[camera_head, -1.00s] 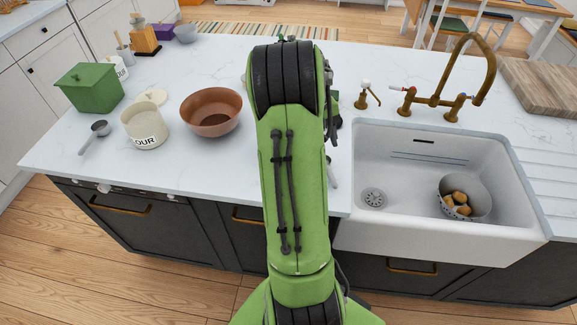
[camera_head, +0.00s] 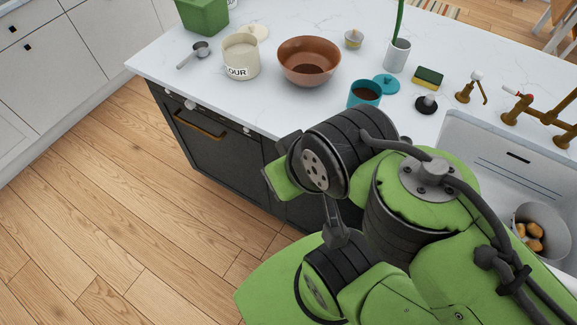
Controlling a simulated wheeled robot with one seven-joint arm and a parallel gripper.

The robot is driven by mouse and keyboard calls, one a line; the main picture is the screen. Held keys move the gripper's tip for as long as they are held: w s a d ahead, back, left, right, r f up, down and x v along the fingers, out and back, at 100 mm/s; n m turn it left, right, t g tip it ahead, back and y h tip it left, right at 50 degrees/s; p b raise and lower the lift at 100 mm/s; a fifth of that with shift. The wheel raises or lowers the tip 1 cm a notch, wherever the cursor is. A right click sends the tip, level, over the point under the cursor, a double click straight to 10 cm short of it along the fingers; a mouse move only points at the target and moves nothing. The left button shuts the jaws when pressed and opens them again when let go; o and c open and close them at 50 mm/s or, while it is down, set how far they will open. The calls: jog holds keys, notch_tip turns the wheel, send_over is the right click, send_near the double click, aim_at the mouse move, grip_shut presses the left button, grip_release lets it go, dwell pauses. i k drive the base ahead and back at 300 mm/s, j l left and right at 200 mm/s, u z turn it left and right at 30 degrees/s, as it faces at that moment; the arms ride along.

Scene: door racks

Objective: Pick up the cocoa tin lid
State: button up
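The cocoa tin lid (camera_head: 386,83) is a small teal disc with a knob on top. It lies on the white worktop, right behind the open teal cocoa tin (camera_head: 364,94), which holds brown powder. My green and black arm is folded in the foreground, in front of the worktop edge. Its upper part reaches close below the tin in the picture and hides part of the counter front. I cannot make out my gripper's fingers in this view.
Left of the tin stand a brown bowl (camera_head: 309,60), a flour tin (camera_head: 241,57) and a metal scoop (camera_head: 195,54). A black stopper-like object (camera_head: 427,104), a sponge (camera_head: 429,77) and a white vase (camera_head: 397,55) stand near the lid. The sink (camera_head: 490,150) is at right.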

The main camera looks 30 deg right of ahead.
aim_at(391, 85)
jog(key=z, duration=1.5)
